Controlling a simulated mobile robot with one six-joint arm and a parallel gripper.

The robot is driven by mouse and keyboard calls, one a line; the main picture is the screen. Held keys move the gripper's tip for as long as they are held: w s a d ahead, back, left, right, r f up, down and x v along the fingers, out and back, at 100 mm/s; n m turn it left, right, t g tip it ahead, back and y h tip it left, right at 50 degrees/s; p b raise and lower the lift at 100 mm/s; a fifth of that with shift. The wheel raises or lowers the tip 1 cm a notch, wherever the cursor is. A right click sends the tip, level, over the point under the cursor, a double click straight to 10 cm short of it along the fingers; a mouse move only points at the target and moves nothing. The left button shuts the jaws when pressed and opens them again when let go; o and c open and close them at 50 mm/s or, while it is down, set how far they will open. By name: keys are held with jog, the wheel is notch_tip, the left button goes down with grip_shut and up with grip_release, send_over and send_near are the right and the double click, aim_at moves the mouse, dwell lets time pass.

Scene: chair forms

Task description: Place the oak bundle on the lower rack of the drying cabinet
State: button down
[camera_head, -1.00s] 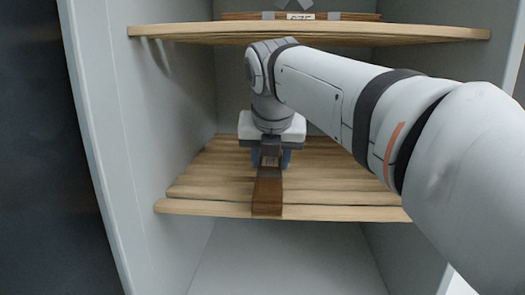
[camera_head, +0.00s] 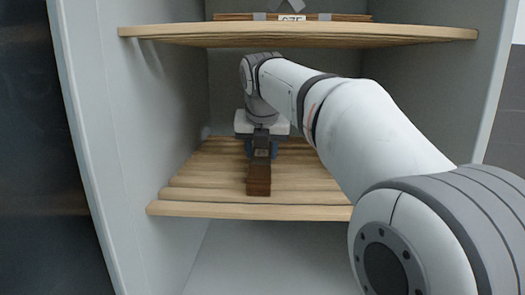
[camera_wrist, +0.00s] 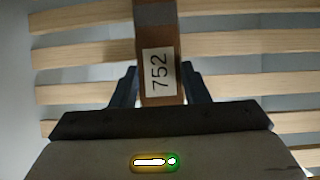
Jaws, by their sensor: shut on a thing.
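A brown wooden bundle (camera_head: 259,178) is in my gripper, over the slatted lower rack (camera_head: 185,208) of the cabinet. In the wrist view the bundle (camera_wrist: 158,30) carries a white label reading 752 and lies across the slats' direction. My gripper (camera_wrist: 160,88) is shut on it, with a dark finger on each side. In the head view my gripper (camera_head: 261,148) points down inside the cabinet. The bundle's near end is just behind the rack's front edge. I cannot tell whether its underside touches the slats.
The upper rack (camera_head: 300,36) is above my arm and holds another flat wooden bundle (camera_head: 330,17) with a partly hidden label. The cabinet's left wall (camera_head: 150,120) is beside the lower rack. Bare slats show left of the held bundle; my arm hides part of the right side.

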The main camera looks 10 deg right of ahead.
aim_at(263, 174)
jog(key=shift+f, duration=0.1)
jog(key=c, duration=0.8)
grip_release()
jog(key=s, duration=0.4)
jog(key=s+a, duration=0.1)
jog(key=s, duration=0.3)
jog(key=s+r, duration=0.1)
jog(key=s, duration=0.3)
jog(key=shift+s+a+r, duration=0.1)
jog(key=shift+s+a, duration=0.05)
jog(key=shift+s, duration=0.15)
